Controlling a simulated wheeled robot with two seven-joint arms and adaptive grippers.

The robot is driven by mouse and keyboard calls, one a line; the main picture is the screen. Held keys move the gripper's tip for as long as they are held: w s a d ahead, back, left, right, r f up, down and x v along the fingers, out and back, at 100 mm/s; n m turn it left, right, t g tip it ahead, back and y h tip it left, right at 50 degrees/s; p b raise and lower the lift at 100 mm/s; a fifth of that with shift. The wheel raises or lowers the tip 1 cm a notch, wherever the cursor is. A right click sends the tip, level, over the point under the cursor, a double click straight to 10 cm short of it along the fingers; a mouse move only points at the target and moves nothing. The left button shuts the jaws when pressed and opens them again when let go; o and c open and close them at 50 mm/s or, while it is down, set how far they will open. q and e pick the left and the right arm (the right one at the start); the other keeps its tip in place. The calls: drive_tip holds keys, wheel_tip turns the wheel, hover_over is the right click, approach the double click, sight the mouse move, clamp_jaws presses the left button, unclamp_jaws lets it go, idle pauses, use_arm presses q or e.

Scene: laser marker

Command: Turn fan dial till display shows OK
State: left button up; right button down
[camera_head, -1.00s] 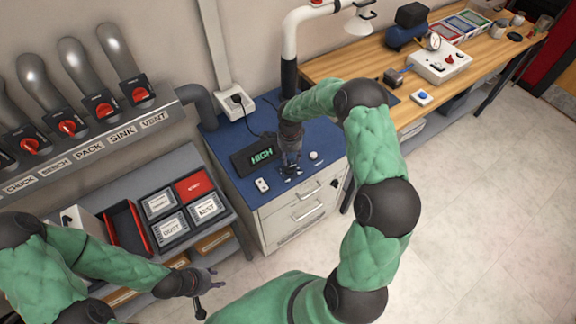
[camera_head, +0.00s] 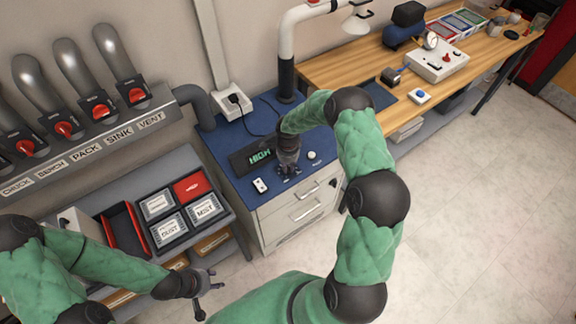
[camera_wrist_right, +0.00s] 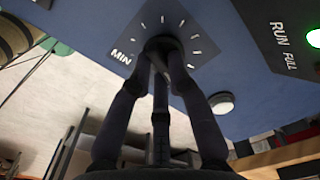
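The fan dial shows in the right wrist view as a dark round knob (camera_wrist_right: 163,45) on a dark plate with white tick marks and the word MIN. My right gripper (camera_wrist_right: 160,52) has its fingers closed in around this knob, and they hide most of it. In the head view the right gripper (camera_head: 288,173) points down at the blue bench top. The display (camera_head: 258,155) is a black box behind it with green letters reading HIGH, the last letter partly covered by my wrist. My left gripper (camera_head: 206,284) is open and empty, low in front of the shelf.
A white switch (camera_head: 260,186) lies left of the dial, and a round white button (camera_head: 312,155) lies right of it. Labelled boxes (camera_head: 171,228) and a red-edged tray (camera_head: 124,232) stand on the grey shelf. A wooden bench (camera_head: 330,66) extends to the right.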

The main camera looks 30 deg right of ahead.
drive_tip(key=shift+n, duration=0.4)
drive_tip(key=n+b, duration=0.2)
drive_tip(key=n, duration=0.1)
drive_tip(key=shift+f+n, duration=0.1)
drive_tip(key=shift+n, duration=0.2)
drive_tip(key=n+b, duration=0.1)
drive_tip(key=n, duration=0.1)
drive_tip(key=shift+d+n, duration=0.1)
drive_tip(key=shift+n, duration=0.3)
drive_tip(key=n+b, duration=0.1)
drive_tip(key=n, duration=0.2)
drive_tip(key=shift+w, duration=0.1)
drive_tip(key=n, duration=0.3)
drive_tip(key=shift+d+b, duration=0.1)
drive_tip(key=shift+b, duration=0.25)
drive_tip(key=n, duration=0.4)
drive_tip(key=shift+w, duration=0.1)
drive_tip(key=n, duration=0.6)
drive_tip(key=shift+w+n, duration=0.1)
drive_tip(key=shift+n, duration=0.2)
